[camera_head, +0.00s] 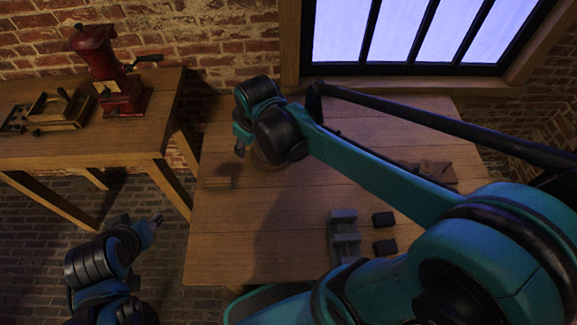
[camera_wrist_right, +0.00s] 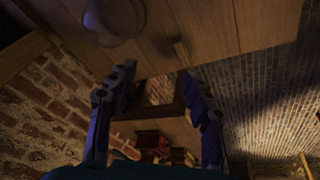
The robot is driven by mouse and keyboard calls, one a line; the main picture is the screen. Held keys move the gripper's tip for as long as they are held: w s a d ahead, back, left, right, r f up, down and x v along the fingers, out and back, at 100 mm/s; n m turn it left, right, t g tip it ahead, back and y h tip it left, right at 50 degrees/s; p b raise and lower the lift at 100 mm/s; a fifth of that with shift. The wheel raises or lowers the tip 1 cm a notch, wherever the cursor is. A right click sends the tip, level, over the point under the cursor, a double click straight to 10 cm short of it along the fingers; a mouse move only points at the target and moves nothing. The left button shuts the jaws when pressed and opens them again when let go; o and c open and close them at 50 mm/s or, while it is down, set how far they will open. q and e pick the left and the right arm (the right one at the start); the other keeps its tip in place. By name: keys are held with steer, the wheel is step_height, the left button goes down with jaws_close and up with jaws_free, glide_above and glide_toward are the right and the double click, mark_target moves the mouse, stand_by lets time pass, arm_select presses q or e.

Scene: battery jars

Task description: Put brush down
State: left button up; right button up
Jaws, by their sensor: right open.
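My right gripper (camera_head: 240,151) hangs above the table's far left part, just behind and right of that object. In the right wrist view my right gripper (camera_wrist_right: 160,71) has its fingers spread with nothing between them. My left gripper (camera_head: 157,219) is left of the table over the floor; its fingers are too small to judge.
A grey slotted holder (camera_head: 345,238) stands near two dark blocks (camera_head: 383,219). A brown board with a knob (camera_head: 438,171) lies farther right. A side table (camera_head: 90,146) holds a red grinder (camera_head: 98,60).

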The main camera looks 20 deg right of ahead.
steer(key=s+d+m+t, duration=0.3)
steer(key=s+d+m, duration=0.2)
steer(key=s, duration=0.7)
steer(key=shift+d+r+m+h, duration=0.3)
steer(key=shift+d+m, duration=0.1)
step_height(320, 180, down, 6)
steer(key=b, duration=0.5)
steer(key=shift+r+b, duration=0.15)
steer(key=shift+b, duration=0.2)
